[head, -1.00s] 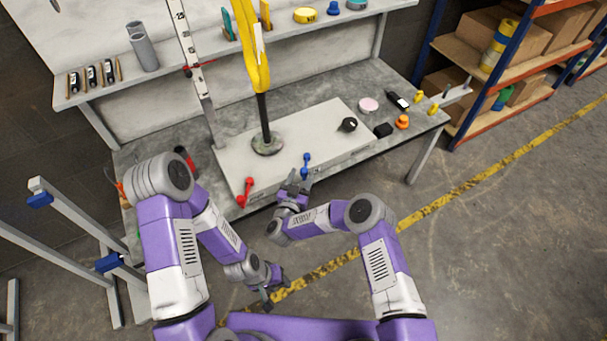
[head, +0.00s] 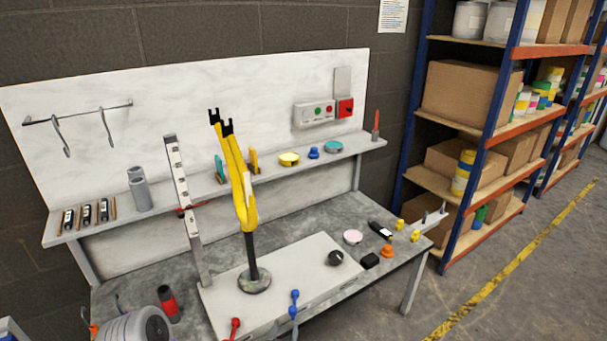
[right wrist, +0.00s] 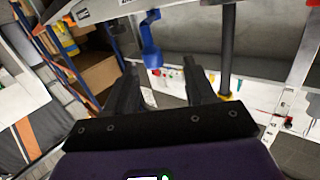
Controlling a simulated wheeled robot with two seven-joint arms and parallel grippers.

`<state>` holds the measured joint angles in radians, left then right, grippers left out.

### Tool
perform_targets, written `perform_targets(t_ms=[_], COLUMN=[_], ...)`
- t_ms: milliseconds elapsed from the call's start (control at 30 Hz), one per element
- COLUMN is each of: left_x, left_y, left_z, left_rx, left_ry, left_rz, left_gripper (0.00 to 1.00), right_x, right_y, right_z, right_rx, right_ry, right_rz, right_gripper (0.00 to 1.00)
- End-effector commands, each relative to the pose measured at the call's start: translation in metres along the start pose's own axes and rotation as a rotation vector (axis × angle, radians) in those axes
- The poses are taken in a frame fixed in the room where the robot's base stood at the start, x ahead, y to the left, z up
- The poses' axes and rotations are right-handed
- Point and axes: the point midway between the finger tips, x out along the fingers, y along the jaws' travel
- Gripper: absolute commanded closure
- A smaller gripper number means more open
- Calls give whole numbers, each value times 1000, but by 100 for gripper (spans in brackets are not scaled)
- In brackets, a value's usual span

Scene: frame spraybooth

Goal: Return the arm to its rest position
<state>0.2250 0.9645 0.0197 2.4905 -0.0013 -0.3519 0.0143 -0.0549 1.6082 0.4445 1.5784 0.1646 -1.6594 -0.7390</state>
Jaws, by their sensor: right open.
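My right gripper (right wrist: 166,82) shows in the right wrist view with its two black fingers apart and nothing between them. A blue clamp handle (right wrist: 150,42) is just beyond the fingers, apart from them. In the head view the blue handle (head: 294,300) stands at the front edge of the white plate, and I cannot make out the right gripper there. My left gripper is out of view.
The grey workbench (head: 330,215) carries a white plate (head: 305,265) with a yellow frame (head: 240,180) upright on a black post. A red handle (head: 234,328) is at the plate's front. An orange-and-blue shelf rack (head: 480,150) stands right; the floor (head: 480,290) before it is clear.

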Motion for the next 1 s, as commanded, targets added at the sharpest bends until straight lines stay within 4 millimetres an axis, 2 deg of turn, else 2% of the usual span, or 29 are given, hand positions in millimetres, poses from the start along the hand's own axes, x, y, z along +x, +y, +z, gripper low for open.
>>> perform_targets(t_ms=[33,133,267,367,500,600,700,800,1000], left_x=[-5,-12,-20,-27,-34,-38,-40,-40,-40], left_y=[2,4,8,10,13,14,15,15,15], left_z=[0,0,1,1,2,2,2,2,2], left_rx=[0,0,0,0,0,0,0,0,0], left_ry=[0,0,0,0,0,0,0,0,0], left_rz=[0,0,0,0,0,0,0,0,0], left_gripper=[57,57,57,57,57,57,57,57,57], right_x=[0,-11,-50,-96,-178,-228,-262,-280,-286], right_y=[4,17,51,89,144,171,187,195,197], right_z=[-1,13,39,56,65,63,58,55,55], right_rx=[14,53,107,154,231,280,315,335,340], right_ry=[-50,-219,-511,-766,-1115,-1299,-1418,-1481,-1500], right_rz=[-58,-194,-311,-337,-294,-241,-198,-174,-166], right_gripper=[45,45,45,45,45,45,45,45,45])
